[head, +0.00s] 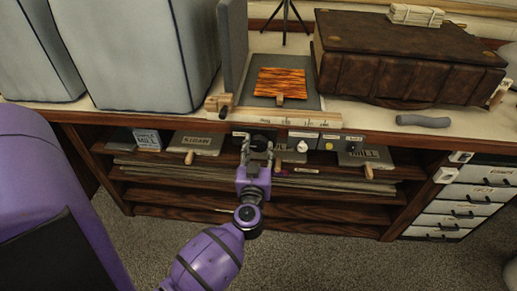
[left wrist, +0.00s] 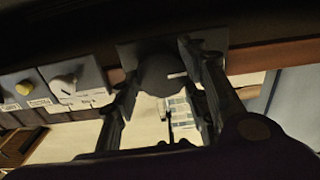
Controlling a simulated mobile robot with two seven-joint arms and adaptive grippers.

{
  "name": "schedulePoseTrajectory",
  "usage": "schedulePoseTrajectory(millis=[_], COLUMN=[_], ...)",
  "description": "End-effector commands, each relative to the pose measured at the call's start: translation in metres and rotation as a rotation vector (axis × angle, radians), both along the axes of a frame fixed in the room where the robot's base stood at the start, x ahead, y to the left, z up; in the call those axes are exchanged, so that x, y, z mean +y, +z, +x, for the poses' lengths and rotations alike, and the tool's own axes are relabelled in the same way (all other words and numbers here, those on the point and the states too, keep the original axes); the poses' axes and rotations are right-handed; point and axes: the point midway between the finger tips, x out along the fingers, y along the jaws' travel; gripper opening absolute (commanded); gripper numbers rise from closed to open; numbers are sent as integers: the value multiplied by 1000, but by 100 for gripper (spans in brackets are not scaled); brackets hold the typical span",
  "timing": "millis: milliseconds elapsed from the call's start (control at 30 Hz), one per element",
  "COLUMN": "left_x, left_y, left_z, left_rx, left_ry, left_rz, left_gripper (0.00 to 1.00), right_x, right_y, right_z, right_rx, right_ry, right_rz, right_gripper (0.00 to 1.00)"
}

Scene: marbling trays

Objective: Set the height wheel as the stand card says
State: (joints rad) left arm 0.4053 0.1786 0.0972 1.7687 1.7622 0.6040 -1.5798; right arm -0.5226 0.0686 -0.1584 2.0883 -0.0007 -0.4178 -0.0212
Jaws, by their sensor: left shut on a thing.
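My left gripper (head: 257,150) is at the front edge of the bench, its fingers on either side of a dark round wheel (left wrist: 160,74). It is shut on this wheel, which has a short white mark and sits on a dark plate. In the head view the wheel is mostly hidden by the fingers. I cannot tell which card is the stand card, and no setting on one is readable. My right gripper is not in view.
Beside the wheel are a white knob (left wrist: 65,82) and a yellow knob (left wrist: 25,88) on grey panels. Above, a tray (head: 312,103) holds an orange patterned sheet (head: 280,82). A brown case (head: 400,60) stands right. Shelves below hold boards; drawers (head: 460,208) are at right.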

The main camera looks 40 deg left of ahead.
Motion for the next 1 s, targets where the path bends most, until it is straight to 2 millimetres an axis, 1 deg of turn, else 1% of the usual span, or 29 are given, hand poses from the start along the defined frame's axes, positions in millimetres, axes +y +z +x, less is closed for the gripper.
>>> schedulePoseTrajectory(millis=[33, 267, 600, 800, 1000], left_x=[-3, -4, -5, -5, -4], left_y=[2, 5, 6, 6, 7], left_z=[1, 2, 3, 2, 2], left_rx=[-10, -92, -257, -357, -457], left_ry=[-8, -9, -12, -13, -13], left_rz=[-20, -151, -424, -586, -747], left_gripper=[15, 15, 15, 15, 15], right_x=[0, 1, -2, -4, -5], right_y=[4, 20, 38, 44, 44], right_z=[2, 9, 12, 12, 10], right_rx=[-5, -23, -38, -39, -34], right_ry=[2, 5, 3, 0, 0], right_rz=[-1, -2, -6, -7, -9], right_gripper=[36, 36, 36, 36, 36])
